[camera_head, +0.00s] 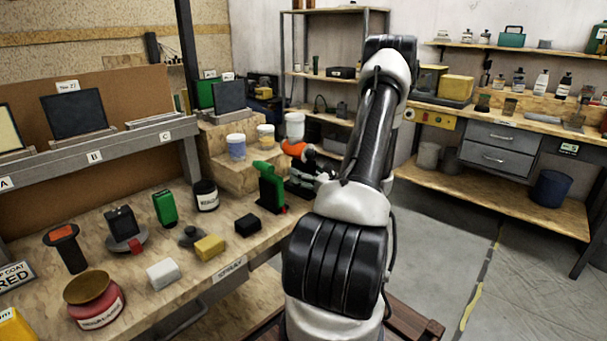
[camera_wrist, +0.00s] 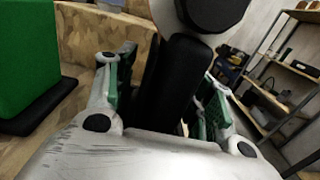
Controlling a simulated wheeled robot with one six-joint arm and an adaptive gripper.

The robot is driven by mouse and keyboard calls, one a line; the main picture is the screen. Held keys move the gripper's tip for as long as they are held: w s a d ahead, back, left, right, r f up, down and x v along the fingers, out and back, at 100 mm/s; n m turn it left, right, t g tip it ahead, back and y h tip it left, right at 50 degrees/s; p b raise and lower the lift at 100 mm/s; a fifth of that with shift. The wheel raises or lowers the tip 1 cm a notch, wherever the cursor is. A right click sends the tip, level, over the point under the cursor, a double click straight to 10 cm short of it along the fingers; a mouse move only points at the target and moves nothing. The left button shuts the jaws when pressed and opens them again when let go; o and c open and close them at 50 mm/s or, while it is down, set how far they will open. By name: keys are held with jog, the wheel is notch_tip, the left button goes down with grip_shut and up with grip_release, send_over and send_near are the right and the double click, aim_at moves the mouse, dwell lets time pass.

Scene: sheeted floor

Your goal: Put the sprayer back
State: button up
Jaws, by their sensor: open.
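The sprayer (camera_head: 294,149) has a white cup on top, an orange body and a dark lower part. It is upright at the bench's right end, beside a green item on a black base (camera_head: 271,186). My gripper (camera_head: 318,180) is at its right side, partly hidden by my arm. In the wrist view the open fingers (camera_wrist: 165,95) stand on either side of a black handle-like part (camera_wrist: 168,85), with a rounded black and pale part above it. I cannot tell whether the fingers touch it. The sprayer's underside is hidden.
The workbench (camera_head: 225,277) holds a red tin (camera_head: 95,308), a black jar (camera_head: 205,195), a yellow block (camera_head: 209,247) and several tools. Tubs (camera_head: 236,146) stand on a wooden step behind. A shelf labelled A, B, C (camera_head: 95,156) runs at left. Floor at right is clear.

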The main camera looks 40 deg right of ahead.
jog(key=shift+s, duration=0.15)
jog(key=s, duration=1.1)
jog(key=shift+s+d, duration=0.35)
jog(key=shift+s, duration=0.05)
jog(key=shift+f, duration=0.1)
